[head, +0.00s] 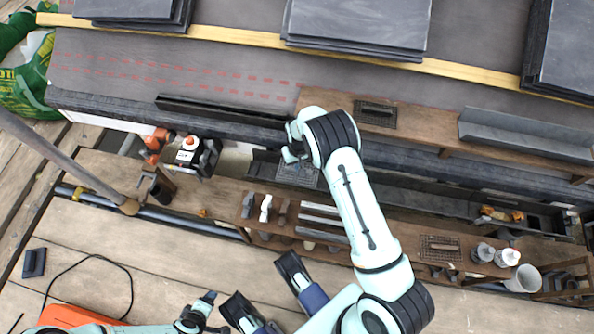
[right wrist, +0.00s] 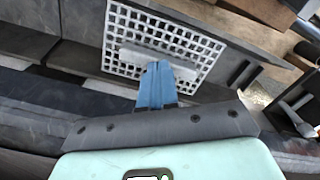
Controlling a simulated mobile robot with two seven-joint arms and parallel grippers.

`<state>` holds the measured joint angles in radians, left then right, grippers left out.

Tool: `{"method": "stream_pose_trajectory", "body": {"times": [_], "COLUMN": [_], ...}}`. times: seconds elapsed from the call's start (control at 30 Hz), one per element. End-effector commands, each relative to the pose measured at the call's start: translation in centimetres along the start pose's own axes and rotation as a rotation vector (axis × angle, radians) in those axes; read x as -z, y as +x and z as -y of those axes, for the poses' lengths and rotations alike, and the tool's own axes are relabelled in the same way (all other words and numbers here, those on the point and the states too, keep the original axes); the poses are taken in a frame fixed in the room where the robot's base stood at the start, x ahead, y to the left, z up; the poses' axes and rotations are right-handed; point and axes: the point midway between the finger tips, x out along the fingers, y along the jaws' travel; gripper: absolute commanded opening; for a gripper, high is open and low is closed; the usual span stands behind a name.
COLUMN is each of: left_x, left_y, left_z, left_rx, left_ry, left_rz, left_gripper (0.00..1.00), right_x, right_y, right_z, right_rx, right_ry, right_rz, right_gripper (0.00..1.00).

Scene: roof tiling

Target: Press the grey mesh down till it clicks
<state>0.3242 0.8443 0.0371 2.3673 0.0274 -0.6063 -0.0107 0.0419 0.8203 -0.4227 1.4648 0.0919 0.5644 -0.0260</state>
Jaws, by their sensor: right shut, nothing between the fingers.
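The grey mesh (right wrist: 190,50) is a square grid with a pale bar across its middle in the right wrist view. In the head view the mesh (head: 298,175) lies in the gutter-like channel below the roof edge, partly hidden by my right wrist. My right gripper (right wrist: 157,68) is shut and empty, its blue fingertips over the middle of the mesh at the bar. Whether they touch it I cannot tell. In the head view the right gripper (head: 290,155) is mostly hidden behind its wrist. My left gripper (head: 208,299) is low in the head view, away from the mesh; its jaws are unclear.
Another mesh (head: 375,113) lies on the upper plank, and one (head: 440,248) on the lower wooden shelf. Slate stacks (head: 358,24) stand on the roof. An orange-black tool (head: 190,152) is left of the mesh.

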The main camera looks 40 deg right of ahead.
Motion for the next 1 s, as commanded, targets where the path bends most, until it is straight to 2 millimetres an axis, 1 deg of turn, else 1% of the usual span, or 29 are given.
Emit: {"method": "stream_pose_trajectory", "body": {"times": [0.33, 0.43, 1.0], "left_x": [0.0, 0.0, 0.6], "left_y": [-0.1, -0.3, -3.3], "left_z": [0.0, -0.1, -0.9], "left_rx": [0.0, 0.0, -0.005], "left_ry": [0.0, 0.0, 0.002], "left_rz": [0.0, -0.001, -0.01], "left_gripper": [0.81, 0.81, 0.81], "right_x": [0.0, 0.0, 0.0], "right_y": [-0.1, -0.4, -5.0], "right_z": [0.0, 0.0, 0.0], "right_rx": [0.0, 0.0, 0.0], "right_ry": [0.0, 0.0, 0.0], "right_rz": [0.0, -0.001, -0.002], "right_gripper": [0.0, 0.0, 0.0]}}
